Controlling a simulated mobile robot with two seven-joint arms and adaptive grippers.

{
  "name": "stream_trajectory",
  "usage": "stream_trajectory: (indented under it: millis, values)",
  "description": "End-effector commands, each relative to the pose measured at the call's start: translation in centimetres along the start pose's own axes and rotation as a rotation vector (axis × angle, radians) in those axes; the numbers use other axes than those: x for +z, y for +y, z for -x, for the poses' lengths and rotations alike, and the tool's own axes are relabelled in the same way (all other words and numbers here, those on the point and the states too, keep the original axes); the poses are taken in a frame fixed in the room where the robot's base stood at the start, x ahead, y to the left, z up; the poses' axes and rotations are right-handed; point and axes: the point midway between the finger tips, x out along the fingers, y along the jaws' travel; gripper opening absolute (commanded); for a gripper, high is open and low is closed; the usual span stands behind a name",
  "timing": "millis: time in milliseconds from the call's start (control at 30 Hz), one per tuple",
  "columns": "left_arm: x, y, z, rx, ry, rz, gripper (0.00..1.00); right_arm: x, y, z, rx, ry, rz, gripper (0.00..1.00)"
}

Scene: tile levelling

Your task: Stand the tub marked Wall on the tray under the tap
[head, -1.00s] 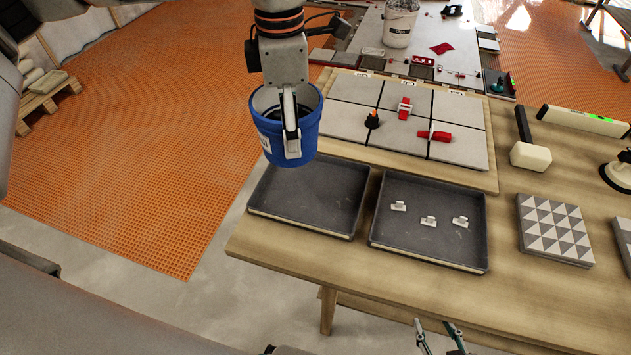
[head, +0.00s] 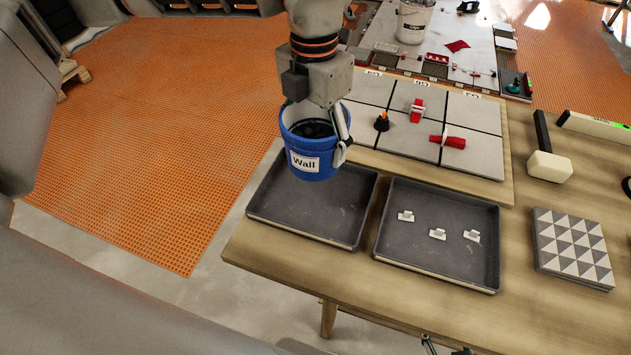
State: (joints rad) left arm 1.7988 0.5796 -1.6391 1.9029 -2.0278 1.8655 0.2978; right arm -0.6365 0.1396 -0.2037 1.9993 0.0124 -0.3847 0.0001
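The blue tub (head: 314,163) has a white label reading "Wall" that faces me. My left gripper (head: 338,138) is shut on the tub's rim at its right side. It holds the tub upright in the air, in front of the back edge of the empty dark tray (head: 305,208). A second dark tray (head: 440,262) to its right holds several small white clips (head: 437,234). No tap is visible, so I cannot tell which tray is under one. My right gripper (head: 445,347) shows only its fingertips at the bottom edge, apart and empty.
Both trays lie on a wooden table (head: 300,267). Behind them is a tiled board (head: 465,150) with red and orange levelling pieces. A white-headed mallet (head: 549,167) and patterned tiles (head: 572,246) lie right. A white bucket (head: 414,22) stands farther back.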

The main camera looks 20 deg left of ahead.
Motion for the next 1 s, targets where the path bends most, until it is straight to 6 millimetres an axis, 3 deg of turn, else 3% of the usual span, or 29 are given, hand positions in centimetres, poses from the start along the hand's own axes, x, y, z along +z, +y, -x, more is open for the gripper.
stream_trajectory:
  millis: [100,300,633,900,1000]
  values:
    - [-0.1,0.0,-2.8,-0.001,0.002,-0.001,0.23,0.2,0.0,-0.1,0.000,-0.002,0.002,0.40]
    - [0.0,0.0,-6.3,-0.001,-0.002,-0.002,0.22,0.4,0.1,-0.1,0.003,-0.003,0.005,0.40]
    - [0.1,0.1,-8.3,0.000,-0.003,-0.002,0.22,0.2,0.3,-0.4,0.007,0.003,0.008,0.40]
    - [0.0,0.1,-11.8,-0.001,-0.001,-0.002,0.22,0.1,0.4,-0.7,0.009,0.007,0.012,0.40]
    - [0.0,0.1,-12.0,0.000,-0.003,-0.001,0.22,0.1,0.5,-0.7,0.009,0.008,0.013,0.40]
